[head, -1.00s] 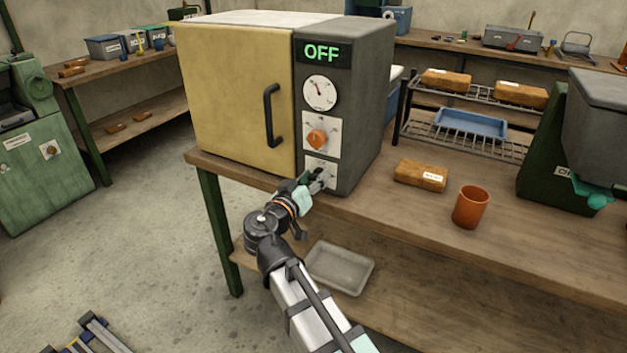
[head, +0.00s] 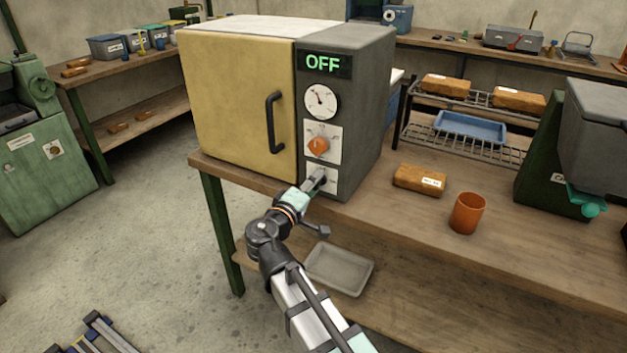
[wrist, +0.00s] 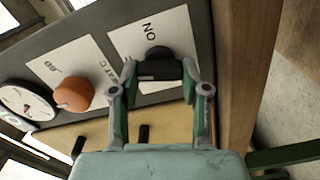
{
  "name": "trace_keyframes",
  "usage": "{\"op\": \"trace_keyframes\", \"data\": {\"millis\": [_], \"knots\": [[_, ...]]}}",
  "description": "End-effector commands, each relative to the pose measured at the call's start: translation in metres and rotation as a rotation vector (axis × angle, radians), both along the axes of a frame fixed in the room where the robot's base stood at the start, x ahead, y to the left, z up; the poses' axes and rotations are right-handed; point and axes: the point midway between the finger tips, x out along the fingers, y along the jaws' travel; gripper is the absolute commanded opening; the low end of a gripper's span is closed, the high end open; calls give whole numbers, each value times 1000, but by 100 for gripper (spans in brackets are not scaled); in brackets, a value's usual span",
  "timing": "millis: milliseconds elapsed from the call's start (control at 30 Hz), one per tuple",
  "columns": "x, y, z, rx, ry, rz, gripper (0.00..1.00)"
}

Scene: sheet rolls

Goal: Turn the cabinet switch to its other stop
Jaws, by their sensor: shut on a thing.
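The cabinet (head: 240,100) has a yellow door and a grey control panel whose display (head: 323,64) reads OFF in green. Its switch is a small black knob on the lowest white plate (head: 330,178). In the wrist view the dark switch knob (wrist: 160,68) sits between my fingers on a plate with the letters ON. My gripper (head: 316,182) is at that plate, and in the wrist view my gripper (wrist: 158,78) is shut on the knob, with a finger on each side. In the head view my fingers hide most of the knob, so its angle is unclear.
An orange dial (head: 318,146) and a round gauge (head: 321,101) sit above the switch. The door handle (head: 274,122) is to its left. A wrapped brown block (head: 420,179) and an orange cup (head: 467,213) stand on the bench at right. A grey tray (head: 340,268) lies below.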

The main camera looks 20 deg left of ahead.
Motion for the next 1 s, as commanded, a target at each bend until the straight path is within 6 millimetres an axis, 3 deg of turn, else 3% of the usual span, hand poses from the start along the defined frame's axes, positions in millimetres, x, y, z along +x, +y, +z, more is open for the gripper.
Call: {"op": "trace_keyframes", "data": {"millis": [400, 1000], "knots": [[1, 0, 1, -232, 41, -1, 11], [2, 1, 1, -277, 49, 0, 11]]}}
